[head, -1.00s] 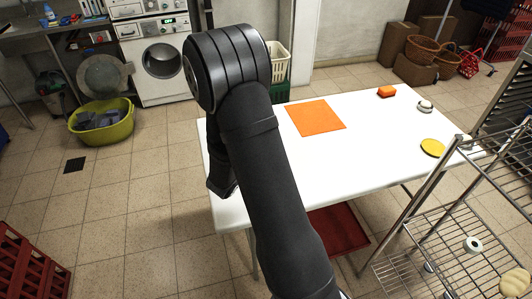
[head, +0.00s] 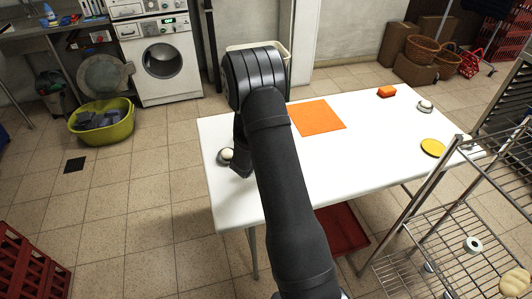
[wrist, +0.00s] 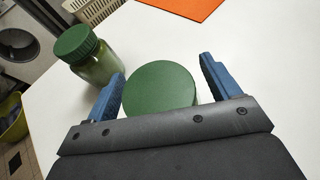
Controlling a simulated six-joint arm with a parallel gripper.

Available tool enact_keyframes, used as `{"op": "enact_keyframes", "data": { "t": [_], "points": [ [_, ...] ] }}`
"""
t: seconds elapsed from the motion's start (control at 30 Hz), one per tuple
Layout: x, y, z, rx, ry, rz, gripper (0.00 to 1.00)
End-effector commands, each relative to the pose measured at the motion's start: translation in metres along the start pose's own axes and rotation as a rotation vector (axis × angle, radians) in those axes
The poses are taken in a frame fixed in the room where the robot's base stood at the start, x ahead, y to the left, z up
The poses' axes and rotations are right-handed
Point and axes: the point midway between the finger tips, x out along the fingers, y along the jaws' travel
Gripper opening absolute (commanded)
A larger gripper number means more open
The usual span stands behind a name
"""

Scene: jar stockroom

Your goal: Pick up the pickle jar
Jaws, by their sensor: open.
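In the wrist view my gripper (wrist: 162,70) is open, with one blue finger on each side of a round green lid (wrist: 160,88). The body of that jar is almost wholly hidden, so I cannot tell its contents or whether the fingers touch it. A second jar (wrist: 96,66), of greenish glass with a ribbed green lid, stands upright just left of the left finger. I cannot tell which of the two is the pickle jar. In the head view my arm hides both jars and the fingers.
The white table (head: 370,140) bears an orange mat (head: 318,118), an orange block (head: 387,92), a yellow disc (head: 433,148) and a small white-topped object (head: 227,155) near its left edge. A wire rack (head: 455,215) stands at the right.

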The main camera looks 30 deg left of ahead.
Motion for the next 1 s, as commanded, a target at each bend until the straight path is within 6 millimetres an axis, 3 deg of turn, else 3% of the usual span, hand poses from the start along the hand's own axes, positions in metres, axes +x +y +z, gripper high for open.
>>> {"op": "enact_keyframes", "data": {
  "t": [0.17,0.5,1.0],
  "points": [
    [0.000,0.000,0.000,0.000,0.000,0.000,0.82],
    [0.000,0.000,0.000,0.000,0.000,0.000,0.15],
    [-0.005,0.001,0.012,0.002,-0.003,0.001,0.14]
  ]
}}
